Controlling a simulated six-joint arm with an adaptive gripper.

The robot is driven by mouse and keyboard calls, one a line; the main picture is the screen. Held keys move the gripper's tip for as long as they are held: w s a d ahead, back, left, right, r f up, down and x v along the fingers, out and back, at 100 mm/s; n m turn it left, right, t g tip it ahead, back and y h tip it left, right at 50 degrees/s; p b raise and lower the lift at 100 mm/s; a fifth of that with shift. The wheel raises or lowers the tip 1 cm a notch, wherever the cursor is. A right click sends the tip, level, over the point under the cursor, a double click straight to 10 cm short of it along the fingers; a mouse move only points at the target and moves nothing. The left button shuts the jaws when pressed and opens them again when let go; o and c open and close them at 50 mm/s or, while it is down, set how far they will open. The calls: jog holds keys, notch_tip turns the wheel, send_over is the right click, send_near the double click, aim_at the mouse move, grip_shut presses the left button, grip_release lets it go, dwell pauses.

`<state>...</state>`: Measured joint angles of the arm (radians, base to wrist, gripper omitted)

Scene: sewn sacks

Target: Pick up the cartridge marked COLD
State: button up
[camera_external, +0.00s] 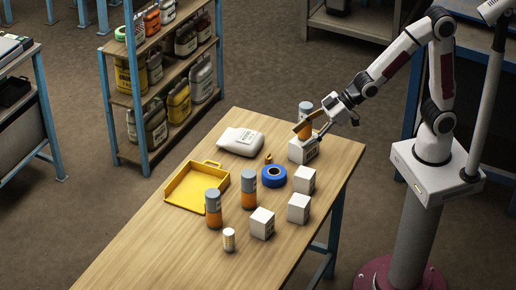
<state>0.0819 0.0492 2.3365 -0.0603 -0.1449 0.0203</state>
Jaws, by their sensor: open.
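Several grey-topped cartridges with orange lower parts stand on the wooden table. One cartridge (213,207) is by the yellow tray, and another cartridge (248,190) stands to its right. A third cartridge (306,107) is at the far end, partly hidden by my gripper. The markings are too small to read, so I cannot tell which says COLD. My gripper (312,128) is open at this far cartridge, just above a white box (299,152). I cannot tell whether its fingers touch the cartridge.
Several white boxes (262,223) line the table's right side. A blue tape roll (273,177), a small yellow piece (267,158), a white sack (241,141), the yellow tray (180,205) and a small bottle (229,239) also lie there. The near left table end is clear.

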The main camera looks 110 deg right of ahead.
aim_at(255, 172)
jog(key=shift+w+d+f+t, duration=0.45)
jog(key=shift+w+f+t, duration=0.05)
jog(key=shift+w+f, duration=1.4)
jog(key=shift+w+d+f+t, duration=0.45)
jog(key=shift+w+f+t, duration=0.05)
jog(key=shift+w+f, duration=1.4)
jog(key=shift+w+d+f+t, duration=0.45)
jog(key=shift+w+f+t, duration=0.05)
jog(key=shift+w+f, duration=1.35)
jog(key=shift+w, duration=0.15)
jog(key=shift+x, duration=1.2)
jog(key=shift+w, duration=0.1)
jog(key=shift+w+a+f, duration=0.2)
jog(key=shift+w+f, duration=0.1)
jog(key=shift+w, duration=0.3)
jog(key=shift+w+a+f, duration=0.15)
jog(key=shift+w+f, duration=0.2)
jog(key=shift+w, duration=0.3)
jog(key=shift+x, duration=1.1)
